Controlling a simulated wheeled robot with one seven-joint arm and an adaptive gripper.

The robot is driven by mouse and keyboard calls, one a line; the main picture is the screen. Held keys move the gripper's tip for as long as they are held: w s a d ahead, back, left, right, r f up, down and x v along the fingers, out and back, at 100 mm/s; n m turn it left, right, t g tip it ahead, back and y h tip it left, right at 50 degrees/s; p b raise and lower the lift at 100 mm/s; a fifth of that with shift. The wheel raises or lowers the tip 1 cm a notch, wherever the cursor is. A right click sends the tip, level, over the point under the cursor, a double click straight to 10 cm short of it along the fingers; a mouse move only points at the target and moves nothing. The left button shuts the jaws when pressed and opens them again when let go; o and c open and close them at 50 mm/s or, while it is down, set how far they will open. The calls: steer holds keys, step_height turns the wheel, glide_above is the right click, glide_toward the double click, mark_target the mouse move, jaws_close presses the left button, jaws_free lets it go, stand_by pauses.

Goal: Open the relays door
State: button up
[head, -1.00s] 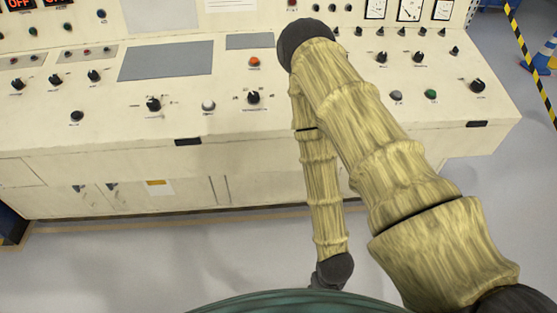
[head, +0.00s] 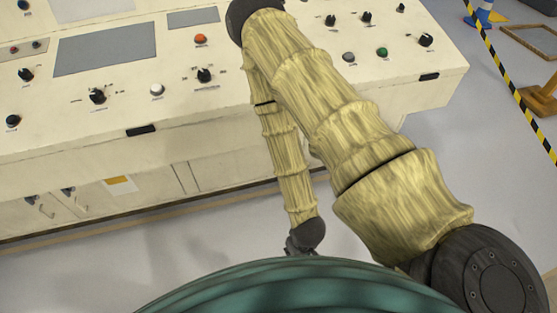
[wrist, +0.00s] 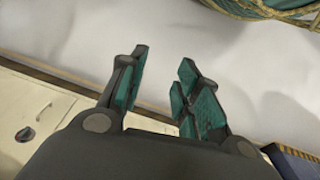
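The cream control console has cabinet doors (head: 55,208) with small dark handles low on its front, at the left of the head view. No readable label shows which one is the relays door. My gripper (wrist: 162,85) is open and empty in the wrist view, its teal finger pads apart over the pale floor. In the head view my gripper (head: 302,243) hangs low in front of the console, right of those doors, its fingers mostly hidden. A cream panel with a round metal fitting (wrist: 25,134) shows at the lower left of the wrist view.
The console top (head: 130,115) with knobs and buttons overhangs the doors. Grey floor (head: 180,262) lies clear before it. A yellow-black striped tape (head: 510,80), a blue cone (head: 480,14) and a wooden frame (head: 535,38) are at the right.

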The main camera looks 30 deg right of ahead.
steer(key=w+d+f+t+b, duration=0.45)
steer(key=w+f+b, duration=0.45)
steer(key=w, duration=0.3)
steer(key=w+d+f+t+b, duration=0.4)
steer(key=w+d+f+b, duration=0.3)
steer(key=w+b, duration=0.4)
steer(key=w+d+f+t+b, duration=0.4)
steer(key=w+d+b, duration=0.4)
steer(key=b, duration=0.2)
steer(key=w+d+f+t+b, duration=0.35)
steer(key=w+d+b, duration=0.35)
steer(key=b, duration=0.3)
steer(key=shift+t+h, duration=0.4)
steer(key=shift+w+d+r+b, duration=0.15)
steer(key=shift+w+b, duration=0.7)
steer(key=shift+w, duration=1.05)
steer(key=shift+w+d+b, duration=0.2)
steer(key=shift+w+b, duration=0.65)
steer(key=shift+w, duration=1)
steer(key=shift+w+d+r+b, duration=0.15)
steer(key=shift+w+b, duration=0.7)
steer(key=shift+w, duration=1.05)
steer(key=shift+f, duration=0.1)
jaws_close()
